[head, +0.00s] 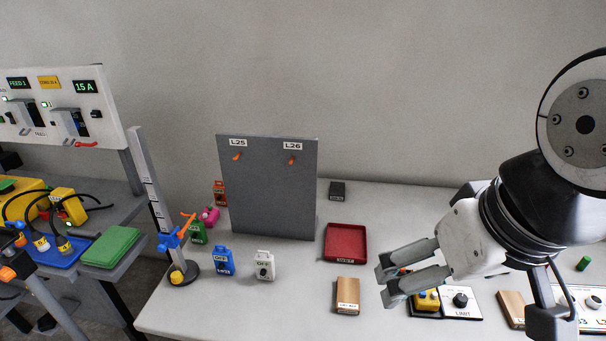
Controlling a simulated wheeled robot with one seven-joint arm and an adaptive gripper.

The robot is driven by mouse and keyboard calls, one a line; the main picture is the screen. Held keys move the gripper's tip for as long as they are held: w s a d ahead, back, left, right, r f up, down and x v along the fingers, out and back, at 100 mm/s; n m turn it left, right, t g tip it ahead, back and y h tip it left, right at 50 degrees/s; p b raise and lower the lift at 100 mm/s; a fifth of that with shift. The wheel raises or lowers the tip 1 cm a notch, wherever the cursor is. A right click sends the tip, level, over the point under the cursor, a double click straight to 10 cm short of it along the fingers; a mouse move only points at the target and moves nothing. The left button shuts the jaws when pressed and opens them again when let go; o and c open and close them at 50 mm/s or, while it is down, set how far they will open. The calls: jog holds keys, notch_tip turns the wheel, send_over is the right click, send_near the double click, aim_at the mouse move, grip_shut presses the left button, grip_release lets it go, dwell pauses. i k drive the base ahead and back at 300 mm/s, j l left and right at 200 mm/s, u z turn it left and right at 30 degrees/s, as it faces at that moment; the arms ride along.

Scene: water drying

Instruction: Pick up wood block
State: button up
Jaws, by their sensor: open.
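A wood block (347,295) with a small white label on its front face lies on the table near its front edge, left of my gripper. A second wooden block (511,309) lies farther right, partly hidden behind my arm. My gripper (384,284) is open and empty, its two grey fingers pointing left. In the picture its fingertips are just right of the first block and apart from it. I cannot tell its exact height above the table.
A red tray (345,257) lies behind the first block. A yellow switch box (427,300) and a LIMIT panel (461,303) sit below my gripper. A grey board (268,190) stands at the back. Several coloured lock tags and a stand (183,272) are at left.

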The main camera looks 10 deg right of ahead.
aim_at(513, 304)
jog(key=z, duration=1.15)
jog(key=l+z, duration=0.15)
jog(key=l, duration=0.25)
jog(key=i+l+z, duration=0.15)
jog(key=l, duration=0.2)
jog(key=i+l+z, duration=0.15)
jog(key=l, duration=0.25)
